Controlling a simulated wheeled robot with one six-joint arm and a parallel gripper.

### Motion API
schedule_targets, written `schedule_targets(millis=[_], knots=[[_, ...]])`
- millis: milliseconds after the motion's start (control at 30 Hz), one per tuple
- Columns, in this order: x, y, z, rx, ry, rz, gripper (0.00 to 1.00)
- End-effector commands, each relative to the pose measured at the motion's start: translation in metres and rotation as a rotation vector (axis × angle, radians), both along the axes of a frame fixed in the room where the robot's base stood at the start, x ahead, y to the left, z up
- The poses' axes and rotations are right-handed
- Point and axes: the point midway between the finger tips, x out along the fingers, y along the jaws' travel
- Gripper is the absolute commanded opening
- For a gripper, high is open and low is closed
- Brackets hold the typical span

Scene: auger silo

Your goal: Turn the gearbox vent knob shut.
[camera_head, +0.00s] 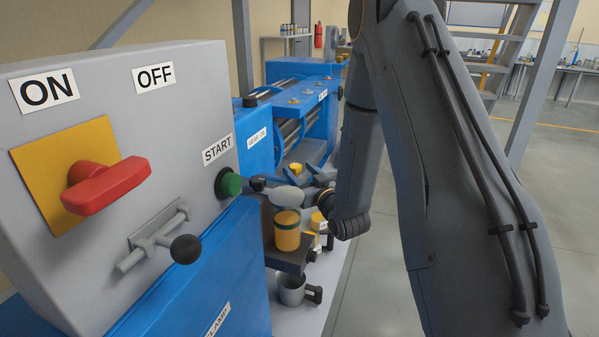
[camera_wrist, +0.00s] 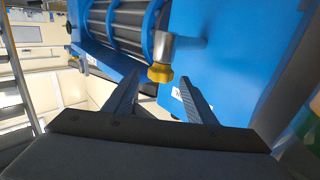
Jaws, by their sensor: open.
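A small yellow knob (camera_wrist: 160,73) sits on the end of a short silver fitting (camera_wrist: 168,46) that sticks out from the blue housing in the wrist view. I take it to be the gearbox vent knob. A small yellow spot in the head view (camera_head: 296,168) looks like the same knob, close to my gripper. My gripper (camera_wrist: 160,88) is open, its two dark fingers pointing towards the knob, with one fingertip to each side in the picture. I cannot tell whether the knob is between the fingers or still beyond the tips. My arm hides part of the machine.
A grey control box with a red switch handle (camera_head: 106,186), a green start button (camera_head: 229,184) and a black-knobbed lever (camera_head: 185,248) stands at left. The floor at right is open.

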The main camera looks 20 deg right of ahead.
Motion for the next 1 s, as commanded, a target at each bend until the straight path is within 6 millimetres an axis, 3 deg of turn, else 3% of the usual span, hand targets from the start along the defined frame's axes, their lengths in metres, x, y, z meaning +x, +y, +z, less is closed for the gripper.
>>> schedule_targets(millis=[233, 467, 700, 1000], knots=[[0.011, 0.000, 0.003, 0.020, -0.027, 0.080, 0.51], [0.024, -0.002, 0.008, 0.043, -0.058, 0.302, 0.51], [0.019, -0.013, 0.002, 0.023, -0.036, 0.522, 0.51], [0.011, -0.020, -0.004, -0.002, 0.001, 0.629, 0.51]])
